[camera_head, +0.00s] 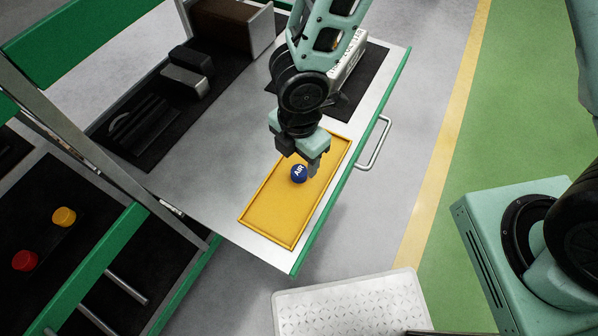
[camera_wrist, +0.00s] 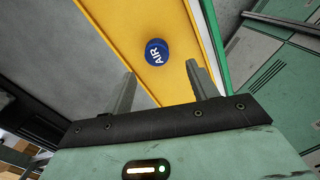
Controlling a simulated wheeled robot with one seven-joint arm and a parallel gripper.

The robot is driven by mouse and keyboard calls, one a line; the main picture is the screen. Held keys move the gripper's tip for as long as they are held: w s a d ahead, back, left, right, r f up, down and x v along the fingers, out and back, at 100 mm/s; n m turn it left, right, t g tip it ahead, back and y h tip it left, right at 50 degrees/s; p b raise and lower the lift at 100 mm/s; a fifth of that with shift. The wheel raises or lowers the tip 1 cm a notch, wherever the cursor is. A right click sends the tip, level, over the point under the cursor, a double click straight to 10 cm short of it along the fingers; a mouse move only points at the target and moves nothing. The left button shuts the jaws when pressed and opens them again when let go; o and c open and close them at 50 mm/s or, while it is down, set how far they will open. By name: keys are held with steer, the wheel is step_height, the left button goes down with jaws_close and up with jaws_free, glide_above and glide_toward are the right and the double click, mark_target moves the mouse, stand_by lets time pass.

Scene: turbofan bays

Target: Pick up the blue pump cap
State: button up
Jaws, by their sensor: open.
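The blue pump cap (camera_head: 299,173) is round, with "AIR" in white on its top. It lies in the yellow tray (camera_head: 262,222) on the cart top. My gripper (camera_head: 304,168) is over the tray, close to the cap in the head view. In the wrist view the cap (camera_wrist: 156,52) shows ahead of my gripper (camera_wrist: 158,82), a little beyond the two fingertips and roughly midway between them. The fingers are apart with nothing between them. How high they are above the tray is hard to tell.
The cart has a green edge and a metal handle (camera_head: 376,143) at right. Black mats with dark blocks (camera_head: 186,76) lie at upper left. A red cap (camera_head: 25,260) and a yellow cap (camera_head: 64,216) sit at lower left. A white perforated crate (camera_head: 350,305) stands below the cart.

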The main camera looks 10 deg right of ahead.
mark_target(299, 170)
steer(key=f, duration=0.5)
steer(key=shift+w+d+f+b, duration=0.1)
steer(key=shift+w+f+b, duration=0.05)
steer(key=shift+w+b, duration=0.2)
steer(key=c, duration=1)
